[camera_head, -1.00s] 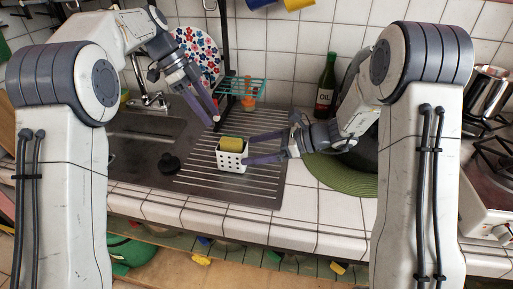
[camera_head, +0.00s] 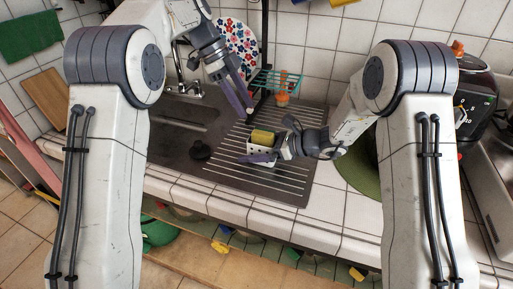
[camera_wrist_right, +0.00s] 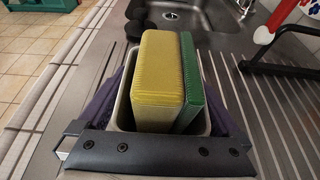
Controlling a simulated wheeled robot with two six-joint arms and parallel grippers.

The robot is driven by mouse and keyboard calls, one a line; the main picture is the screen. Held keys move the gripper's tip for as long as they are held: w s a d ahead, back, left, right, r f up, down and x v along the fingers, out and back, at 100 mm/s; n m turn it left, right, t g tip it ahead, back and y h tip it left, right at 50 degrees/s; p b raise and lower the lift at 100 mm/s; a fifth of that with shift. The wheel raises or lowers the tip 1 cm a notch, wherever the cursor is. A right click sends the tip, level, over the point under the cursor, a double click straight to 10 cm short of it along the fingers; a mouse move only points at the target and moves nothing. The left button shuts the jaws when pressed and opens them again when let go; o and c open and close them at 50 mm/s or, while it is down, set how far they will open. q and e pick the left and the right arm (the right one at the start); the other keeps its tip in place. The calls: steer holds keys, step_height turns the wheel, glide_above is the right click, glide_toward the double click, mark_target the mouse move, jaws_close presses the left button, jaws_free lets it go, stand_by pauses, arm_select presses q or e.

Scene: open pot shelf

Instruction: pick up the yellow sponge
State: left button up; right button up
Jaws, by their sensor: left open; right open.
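The yellow sponge (camera_head: 263,136) stands upright in a small white perforated caddy (camera_head: 253,149) on the ribbed drainboard. In the right wrist view the yellow sponge (camera_wrist_right: 158,85) stands beside a green slab (camera_wrist_right: 203,92) inside the caddy's rim. My right gripper (camera_head: 264,147) is open, low at the caddy, with one finger on its near side and the other largely hidden behind. In the wrist view its dark purple fingers lie on both sides of the caddy; contact is unclear. My left gripper (camera_head: 243,104) is open and empty, above the drainboard behind the caddy.
A teal wire rack (camera_head: 277,80) and a dark post stand behind the caddy. A floral plate (camera_head: 236,48) leans at the back wall. A black stopper (camera_head: 200,150) lies left of the caddy, near the sink (camera_head: 182,128). A green round mat (camera_head: 362,177) is to the right.

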steer(key=c, duration=1.3)
arm_select(q)
steer(key=o, duration=0.5)
steer(key=shift+d, duration=0.1)
arm_select(e)
steer(key=shift+c, duration=0.2)
arm_select(q)
step_height(320, 180, up, 5)
steer(key=t+y, duration=0.2)
steer(key=y, duration=0.3)
glide_above(263, 132)
steer(key=shift+y, duration=0.3)
step_height(263, 132, down, 12)
steer(key=shift+w+r, duration=0.1)
steer(key=shift+r, duration=0.05)
